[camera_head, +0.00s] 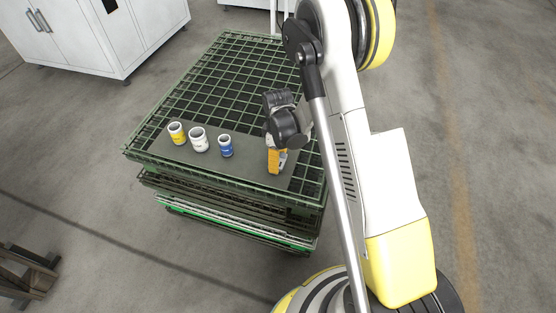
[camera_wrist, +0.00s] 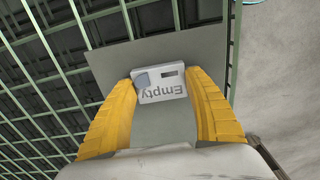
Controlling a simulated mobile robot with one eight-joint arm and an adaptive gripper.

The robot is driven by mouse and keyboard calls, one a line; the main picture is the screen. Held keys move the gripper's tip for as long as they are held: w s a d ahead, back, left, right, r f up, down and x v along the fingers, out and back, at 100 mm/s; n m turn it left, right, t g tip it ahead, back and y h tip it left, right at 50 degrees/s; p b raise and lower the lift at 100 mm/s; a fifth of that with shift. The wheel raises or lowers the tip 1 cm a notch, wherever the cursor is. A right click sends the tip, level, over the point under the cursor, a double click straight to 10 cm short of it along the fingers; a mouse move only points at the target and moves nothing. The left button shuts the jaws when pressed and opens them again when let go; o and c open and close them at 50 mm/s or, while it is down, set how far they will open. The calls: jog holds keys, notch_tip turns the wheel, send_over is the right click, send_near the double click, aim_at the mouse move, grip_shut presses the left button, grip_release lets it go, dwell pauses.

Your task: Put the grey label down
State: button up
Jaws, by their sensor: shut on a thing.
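The grey label (camera_wrist: 160,84) shows in the wrist view with the word "Empty" on it, upside down in the picture. My gripper (camera_wrist: 160,95) has yellow fingers on both sides of the label and is shut on it. In the head view my gripper (camera_head: 276,165) is over the right part of a grey mat (camera_head: 187,155), on the near end of a green grid pallet stack (camera_head: 225,65). The label itself is hard to make out in the head view. I cannot tell whether it touches the mat.
A yellow-banded cup (camera_head: 176,134), a white cup (camera_head: 198,140) and a blue cup (camera_head: 225,147) stand in a row on the mat, left of my gripper. Mat between the blue cup and my gripper is bare. A white cabinet (camera_head: 75,35) stands at the back left.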

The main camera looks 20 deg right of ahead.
jog(key=shift+f, duration=0.1)
jog(key=o, duration=1)
jog(key=s+r+m+t+p, duration=0.2)
jog(key=s+r, duration=0.2)
jog(key=r, duration=1.1)
jog(key=s+r+m+t+p, duration=0.1)
jog(key=s+r+m+p, duration=0.2)
jog(key=r, duration=1.2)
jog(key=shift+s+a+r+m+t, duration=0.1)
jog(key=shift+s+r+m+t, duration=0.75)
jog(key=shift+s, duration=1.3)
jog(key=shift+s+r+m+t, duration=0.55)
jog(key=shift+s+r+m, duration=0.6)
jog(key=shift+s, duration=0.95)
jog(key=shift+s+a+r+m+t, duration=0.1)
jog(key=shift+s+r+m+t, duration=0.75)
jog(key=shift+s, duration=1.3)
jog(key=shift+r, duration=0.15)
